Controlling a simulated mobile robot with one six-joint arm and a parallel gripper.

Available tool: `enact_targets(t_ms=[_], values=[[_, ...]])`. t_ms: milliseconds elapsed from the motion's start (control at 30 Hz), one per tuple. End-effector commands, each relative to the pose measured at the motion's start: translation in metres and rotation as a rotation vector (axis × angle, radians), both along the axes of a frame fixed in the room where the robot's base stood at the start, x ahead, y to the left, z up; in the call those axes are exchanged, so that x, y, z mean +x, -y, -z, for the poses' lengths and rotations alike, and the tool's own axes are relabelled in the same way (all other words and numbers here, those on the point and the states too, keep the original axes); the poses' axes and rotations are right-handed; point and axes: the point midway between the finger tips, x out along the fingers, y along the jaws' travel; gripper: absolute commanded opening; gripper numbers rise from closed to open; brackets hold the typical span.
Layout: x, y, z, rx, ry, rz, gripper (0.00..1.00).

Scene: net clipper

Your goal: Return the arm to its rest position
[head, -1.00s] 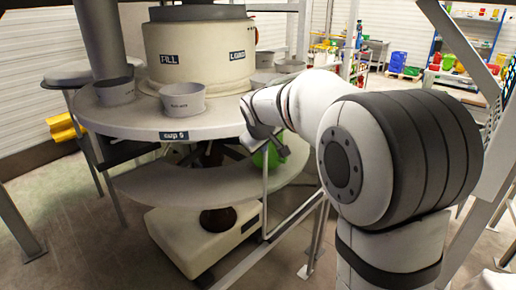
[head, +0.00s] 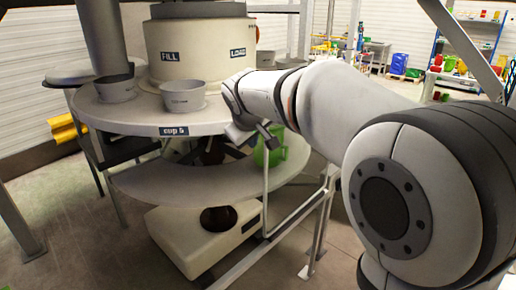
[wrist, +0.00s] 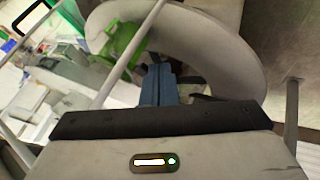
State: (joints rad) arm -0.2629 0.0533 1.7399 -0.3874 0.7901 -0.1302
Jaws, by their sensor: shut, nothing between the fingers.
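My gripper (head: 256,134) hangs at the front right edge of the round upper table in the head view, at the end of my white arm. In the wrist view my gripper (wrist: 159,72) points toward the lower curved shelf, with its fingers together and nothing between them. A green object (head: 270,150) stands behind and beside the gripper, partly hidden by it and by a thin rail. It also shows in the wrist view (wrist: 122,42), left of the fingers and apart from them.
The round table (head: 140,115) carries several grey cups, one grey cup (head: 183,97) near the "cup 5" label. The lower shelf (head: 190,190) curves below it. A metal frame rail (head: 292,207) runs close to my arm. Shelves with coloured items (head: 470,50) stand far back right.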

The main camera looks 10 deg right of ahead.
Motion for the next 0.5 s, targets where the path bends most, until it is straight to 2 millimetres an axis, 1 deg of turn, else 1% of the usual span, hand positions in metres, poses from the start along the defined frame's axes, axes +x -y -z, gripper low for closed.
enact_targets(t_ms=[33,100,300,467,500], values=[[-0.007,-0.002,-0.010,0.001,0.004,-0.001,0.00],[-0.016,-0.003,-0.021,0.000,0.002,0.000,0.00],[-0.032,-0.006,-0.042,0.000,-0.001,0.000,0.00],[-0.036,-0.006,-0.047,0.000,-0.004,0.002,0.00],[-0.043,-0.001,-0.043,0.010,-0.015,0.015,0.00]])
